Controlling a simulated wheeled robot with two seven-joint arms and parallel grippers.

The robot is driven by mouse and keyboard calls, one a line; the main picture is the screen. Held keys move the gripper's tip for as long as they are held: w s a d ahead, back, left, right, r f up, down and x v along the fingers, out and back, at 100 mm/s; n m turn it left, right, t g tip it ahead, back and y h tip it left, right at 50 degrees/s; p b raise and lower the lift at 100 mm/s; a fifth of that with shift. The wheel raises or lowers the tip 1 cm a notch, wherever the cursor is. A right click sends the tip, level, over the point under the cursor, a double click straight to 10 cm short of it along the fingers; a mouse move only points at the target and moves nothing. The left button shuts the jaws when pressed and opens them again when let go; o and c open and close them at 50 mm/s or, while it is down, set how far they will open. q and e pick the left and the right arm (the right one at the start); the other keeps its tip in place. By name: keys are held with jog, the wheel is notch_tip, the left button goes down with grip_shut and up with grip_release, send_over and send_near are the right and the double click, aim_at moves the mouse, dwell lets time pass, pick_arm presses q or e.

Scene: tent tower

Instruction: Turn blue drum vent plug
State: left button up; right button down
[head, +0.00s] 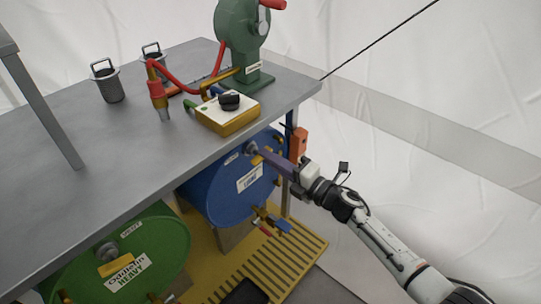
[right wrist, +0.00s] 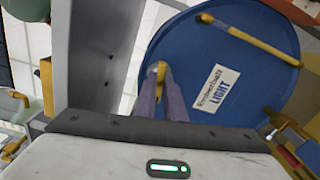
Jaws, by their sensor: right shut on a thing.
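The blue drum (head: 215,190) lies on its side under the grey bench, its round end facing right, with a white label reading LIGHT. It fills much of the right wrist view (right wrist: 235,105). My left gripper is in neither view.
The grey bench top (head: 60,135) overhangs the drum close above my right gripper. A green drum (head: 155,245) with a HEAVY label lies at lower left. A tap (head: 270,222) sticks out below the blue drum's label. The yellow slatted stand (head: 285,262) is below. Open floor lies right.

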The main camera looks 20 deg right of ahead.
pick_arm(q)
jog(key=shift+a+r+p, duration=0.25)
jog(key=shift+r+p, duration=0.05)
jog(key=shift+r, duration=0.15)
pick_arm(e)
jog(key=shift+m, duration=1.1)
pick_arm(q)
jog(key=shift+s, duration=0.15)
pick_arm(e)
jog(key=shift+f, duration=0.1)
jog(key=c, duration=1.8)
grip_release()
jog(key=shift+c, duration=0.2)
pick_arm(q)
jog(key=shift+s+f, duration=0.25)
